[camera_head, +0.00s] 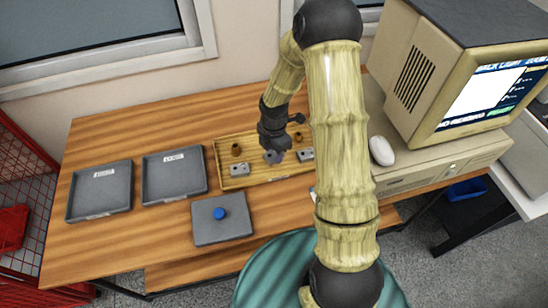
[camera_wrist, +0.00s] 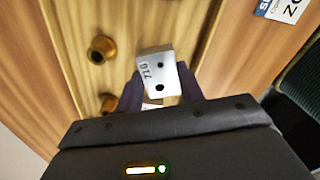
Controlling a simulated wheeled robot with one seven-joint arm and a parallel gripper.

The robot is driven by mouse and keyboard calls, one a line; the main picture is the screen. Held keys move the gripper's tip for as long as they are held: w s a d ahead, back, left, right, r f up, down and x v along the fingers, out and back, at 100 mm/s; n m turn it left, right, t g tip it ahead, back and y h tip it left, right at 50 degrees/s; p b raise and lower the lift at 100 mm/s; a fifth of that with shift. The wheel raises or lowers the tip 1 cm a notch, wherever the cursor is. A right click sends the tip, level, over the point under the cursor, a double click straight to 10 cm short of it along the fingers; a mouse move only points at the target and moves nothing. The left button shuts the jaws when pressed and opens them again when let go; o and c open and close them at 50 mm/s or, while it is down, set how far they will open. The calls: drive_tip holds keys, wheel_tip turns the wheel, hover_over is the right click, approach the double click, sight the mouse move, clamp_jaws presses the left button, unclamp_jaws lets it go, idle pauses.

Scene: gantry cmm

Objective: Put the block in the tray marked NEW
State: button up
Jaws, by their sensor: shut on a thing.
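My gripper (camera_wrist: 158,88) is shut on a light grey block (camera_wrist: 157,70) with dark holes and a printed number, seemingly 716. In the head view my gripper (camera_head: 275,157) is over the middle of a shallow wooden tray (camera_head: 262,180); the held block is not clear there. Other grey blocks sit in the wooden tray, one at left (camera_head: 240,169) and one at right (camera_head: 305,154). Two empty grey trays stand on the left of the table, a far-left one (camera_head: 100,207) and a nearer one (camera_head: 174,187). Their labels are too blurred to read.
A grey slab with a blue knob (camera_head: 219,214) lies at the front, between the grey trays and my arm. Brass knobs (camera_head: 236,149) stand in the wooden tray. A mouse (camera_head: 382,151) and computer (camera_head: 440,80) are at right. Bare table lies behind the trays.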

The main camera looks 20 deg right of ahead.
sight(274, 154)
drive_tip(key=shift+f, duration=1.8)
drive_tip(key=shift+f, duration=0.2)
drive_tip(key=o, duration=1)
drive_tip(key=shift+o, duration=0.2)
drive_tip(key=shift+r, duration=0.1)
wheel_tip(274, 154, up, 12)
drive_tip(key=shift+r, duration=0.1)
